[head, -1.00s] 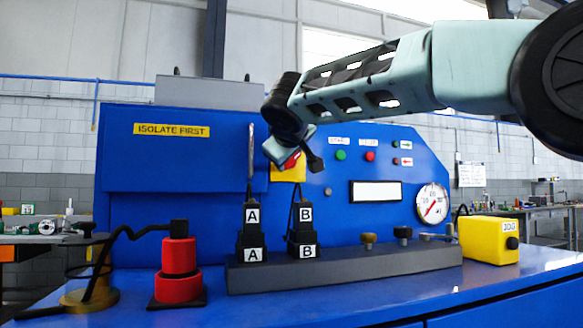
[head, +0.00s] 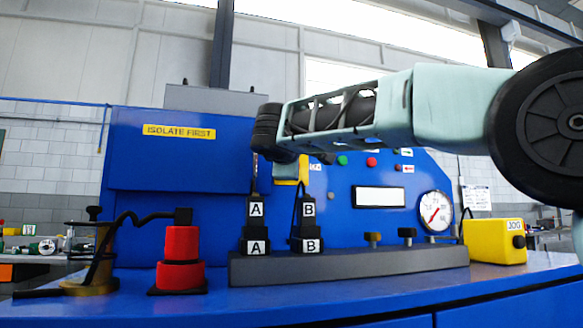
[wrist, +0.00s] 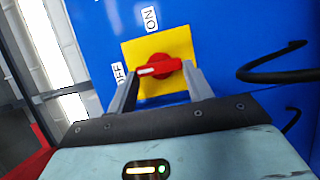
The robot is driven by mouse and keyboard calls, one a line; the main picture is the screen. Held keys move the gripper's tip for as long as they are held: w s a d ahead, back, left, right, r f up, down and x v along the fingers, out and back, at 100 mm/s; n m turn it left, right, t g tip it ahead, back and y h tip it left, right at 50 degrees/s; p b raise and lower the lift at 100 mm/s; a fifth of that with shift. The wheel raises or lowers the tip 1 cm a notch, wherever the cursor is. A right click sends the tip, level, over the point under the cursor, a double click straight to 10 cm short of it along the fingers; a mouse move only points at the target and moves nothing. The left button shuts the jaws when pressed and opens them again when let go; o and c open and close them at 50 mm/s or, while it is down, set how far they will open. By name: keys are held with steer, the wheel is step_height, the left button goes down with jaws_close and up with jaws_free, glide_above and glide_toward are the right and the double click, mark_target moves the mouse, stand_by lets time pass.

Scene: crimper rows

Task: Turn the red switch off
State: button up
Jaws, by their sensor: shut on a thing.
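The red switch (wrist: 158,68) sits on a yellow plate (wrist: 133,52) on the blue panel. Its handle lies nearly level in the wrist view, with its white mark at the left, toward the partly covered OFF label (wrist: 118,74). The ON label (wrist: 150,18) is above the plate. My gripper (wrist: 163,71) is shut on the red handle, one finger at each side of it. In the head view the yellow plate (head: 290,178) shows below my wrist, and the red handle is hidden there.
A black cable (wrist: 272,68) loops out at the right in the wrist view. Below the switch are plugs marked A (head: 256,208) and B (head: 307,208) on a dark rail (head: 350,265). A red stacked block (head: 181,258), gauge (head: 435,210) and yellow JOG box (head: 492,242) stand nearby.

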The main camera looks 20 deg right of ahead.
steer(key=shift+f+n, duration=0.1)
steer(key=shift+n, duration=0.2)
steer(key=o, duration=1)
steer(key=b+v, duration=0.1)
steer(key=v, duration=1.6)
steer(key=shift+s+a+f, duration=0.1)
steer(key=shift+s+a, duration=0.05)
steer(key=shift+a, duration=0.1)
